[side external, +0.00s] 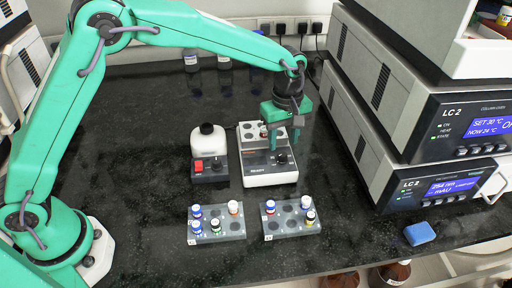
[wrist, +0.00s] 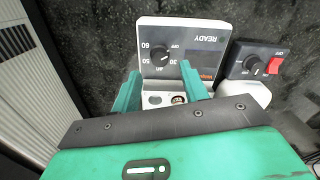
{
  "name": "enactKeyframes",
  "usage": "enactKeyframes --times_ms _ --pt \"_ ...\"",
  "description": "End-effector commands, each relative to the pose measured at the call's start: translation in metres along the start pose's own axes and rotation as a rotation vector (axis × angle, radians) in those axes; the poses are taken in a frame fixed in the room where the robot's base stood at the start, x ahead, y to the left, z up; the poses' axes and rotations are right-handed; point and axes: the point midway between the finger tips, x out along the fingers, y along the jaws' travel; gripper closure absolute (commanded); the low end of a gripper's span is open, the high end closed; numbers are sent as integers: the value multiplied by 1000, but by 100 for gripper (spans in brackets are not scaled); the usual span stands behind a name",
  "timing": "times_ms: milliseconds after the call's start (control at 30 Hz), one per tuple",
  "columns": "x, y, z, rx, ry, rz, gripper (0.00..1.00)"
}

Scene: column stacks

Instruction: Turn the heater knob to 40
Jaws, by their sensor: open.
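The heater (side external: 270,178) is a white block with a dark front panel, standing mid-bench in the side view. Its black round knob (side external: 282,158) sits on the panel. In the wrist view the knob (wrist: 160,54) is ringed by OFF, 30, 40, 50 and 60, shown upside down. I cannot tell surely which mark its pointer faces. My gripper (side external: 287,136) points down over the heater, with its fingers near the knob. In the wrist view my gripper (wrist: 163,92) is open, its fingers apart, with nothing between them; the knob lies just beyond the tips.
A device with a white top and red switch (side external: 209,165) stands close left of the heater. Two grey vial racks (side external: 216,238) (side external: 291,230) lie in front. Stacked instruments (side external: 405,135) stand at the right. A blue block (side external: 419,234) lies near the bench's front edge.

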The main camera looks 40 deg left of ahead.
Motion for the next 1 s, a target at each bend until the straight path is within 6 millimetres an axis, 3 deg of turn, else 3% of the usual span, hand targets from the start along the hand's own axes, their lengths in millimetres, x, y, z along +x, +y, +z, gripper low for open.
enactKeyframes --times_ms 300,733,933,1000 --pt "35 0 0 0 0 -3 56" --pt "42 0 0 1 0 0 56" --pt "42 0 0 0 0 0 95" --pt "42 0 0 1 0 0 100"
